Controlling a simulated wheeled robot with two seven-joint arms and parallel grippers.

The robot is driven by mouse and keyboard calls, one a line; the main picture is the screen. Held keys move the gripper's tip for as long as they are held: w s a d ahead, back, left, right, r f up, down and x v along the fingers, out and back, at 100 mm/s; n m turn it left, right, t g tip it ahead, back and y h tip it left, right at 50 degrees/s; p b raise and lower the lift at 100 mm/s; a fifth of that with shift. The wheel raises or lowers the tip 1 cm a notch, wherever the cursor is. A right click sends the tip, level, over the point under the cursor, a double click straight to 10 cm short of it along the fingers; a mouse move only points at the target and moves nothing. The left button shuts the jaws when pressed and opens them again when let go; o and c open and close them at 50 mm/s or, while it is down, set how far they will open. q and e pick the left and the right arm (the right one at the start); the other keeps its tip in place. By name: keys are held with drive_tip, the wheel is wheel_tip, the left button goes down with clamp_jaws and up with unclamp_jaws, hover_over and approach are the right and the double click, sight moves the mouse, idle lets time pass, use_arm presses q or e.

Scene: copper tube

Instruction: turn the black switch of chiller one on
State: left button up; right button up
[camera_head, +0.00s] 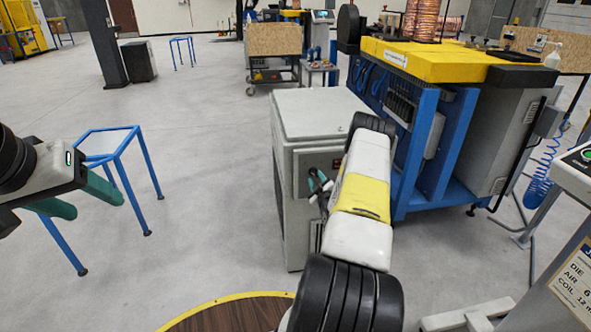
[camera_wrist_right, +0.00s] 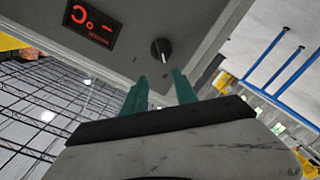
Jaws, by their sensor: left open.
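The chiller, a light grey box (camera_head: 312,115), stands on the floor in the middle of the head view. Its dark panel is partly covered by my right arm and gripper. In the right wrist view the black round switch (camera_wrist_right: 161,51) with a pale pointer mark sits on the grey panel, near a red lit display (camera_wrist_right: 93,25). My right gripper (camera_wrist_right: 158,76) is open, its teal fingertips apart and short of the switch, which shows just beyond the gap. It also shows in the head view (camera_head: 319,184). My left gripper (camera_head: 97,206) is open and empty at the left, away from the chiller.
A blue-framed machine with a yellow top (camera_head: 430,60) stands right beside the chiller, bearing copper coils (camera_head: 421,18). A blue-framed stool (camera_head: 105,143) is behind my left gripper. A control panel (camera_head: 575,185) is at the right edge.

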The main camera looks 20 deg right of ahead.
sight(315, 175)
drive_tip(key=shift+h, duration=0.4)
drive_tip(key=w+f, duration=0.1)
drive_tip(key=w+d+f, duration=0.1)
drive_tip(key=w, duration=0.1)
drive_tip(key=w+d+f, duration=0.1)
drive_tip(key=w, duration=0.1)
drive_tip(key=shift+w+d+f, duration=0.15)
clamp_jaws()
